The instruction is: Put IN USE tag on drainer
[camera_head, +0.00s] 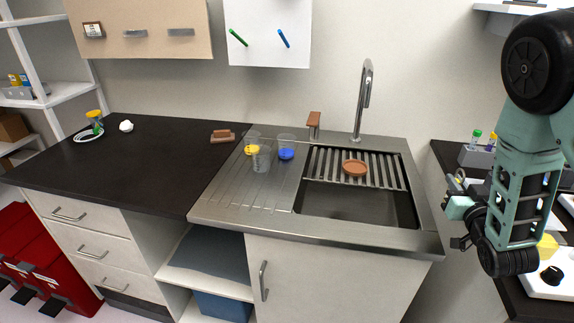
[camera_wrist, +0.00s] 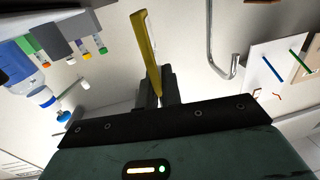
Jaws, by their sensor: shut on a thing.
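My gripper (camera_wrist: 160,90) is shut on a thin yellow piece with a pale side, likely the tag (camera_wrist: 147,45), seen nearly edge-on. No lettering can be read on it. In the head view my gripper (camera_head: 458,212) is at the right, beyond the sink's right edge and apart from it. A slatted metal drainer rack (camera_head: 385,168) lies across the back of the sink, with a round terracotta-coloured dish (camera_head: 355,168) on it. A ridged draining board (camera_head: 235,193) lies left of the basin.
Clear beakers, some with yellow or blue contents (camera_head: 286,150), stand on the draining board's back part. A tall faucet (camera_head: 362,100) rises behind the sink. A dark bench with a tube rack (camera_head: 477,157) is at the right. The dark counter (camera_head: 130,165) at left is mostly clear.

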